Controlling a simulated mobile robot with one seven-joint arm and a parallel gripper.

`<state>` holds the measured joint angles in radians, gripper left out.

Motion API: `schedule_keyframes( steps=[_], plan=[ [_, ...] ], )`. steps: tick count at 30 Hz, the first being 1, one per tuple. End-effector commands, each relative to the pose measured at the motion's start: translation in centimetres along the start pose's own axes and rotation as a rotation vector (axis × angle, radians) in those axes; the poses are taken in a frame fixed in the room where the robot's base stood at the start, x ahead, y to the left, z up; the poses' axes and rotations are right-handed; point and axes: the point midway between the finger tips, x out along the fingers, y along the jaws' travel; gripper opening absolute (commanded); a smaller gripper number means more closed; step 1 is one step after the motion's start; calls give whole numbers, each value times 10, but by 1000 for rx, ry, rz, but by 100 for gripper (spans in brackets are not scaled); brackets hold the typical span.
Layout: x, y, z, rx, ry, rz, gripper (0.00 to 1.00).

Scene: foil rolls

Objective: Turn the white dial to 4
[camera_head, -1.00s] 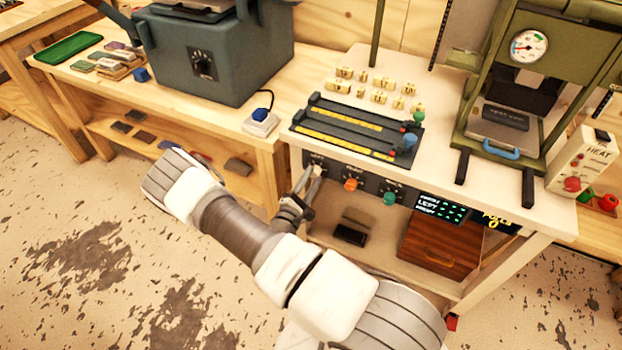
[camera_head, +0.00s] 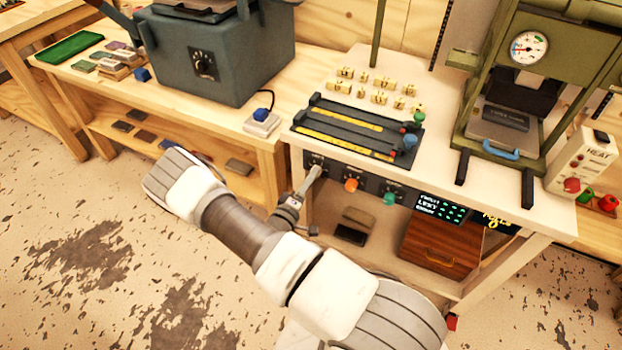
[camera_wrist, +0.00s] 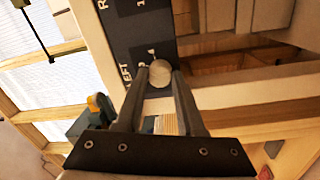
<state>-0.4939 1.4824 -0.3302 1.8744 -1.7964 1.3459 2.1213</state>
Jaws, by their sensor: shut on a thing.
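The white dial (camera_wrist: 160,70) sits on a dark panel (camera_wrist: 137,22) marked LEFT, with small digits beside the dial. In the wrist view my gripper (camera_wrist: 158,80) has one finger on each side of the dial and is shut on it. I cannot tell which number the dial points to.
An orange dial (camera_head: 351,185) and a teal dial (camera_head: 390,198) sit close to the right on the same panel. A lit display (camera_head: 441,208) is beyond them. A brown drawer box (camera_head: 440,248) stands on the shelf below. The floor at left is clear.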

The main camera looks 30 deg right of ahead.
Motion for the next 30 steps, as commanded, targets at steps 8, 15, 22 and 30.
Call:
schedule_keyframes(
  steps=[8, 15, 22, 30],
  plan=[
    [-1, 0, -1, 250, -15, -5, 0],
    [-1, 0, -2, 423, -26, -7, 0],
    [-1, 0, -2, 526, -33, -9, 0],
    [-1, 0, -2, 571, -36, -10, 0]
  ],
)
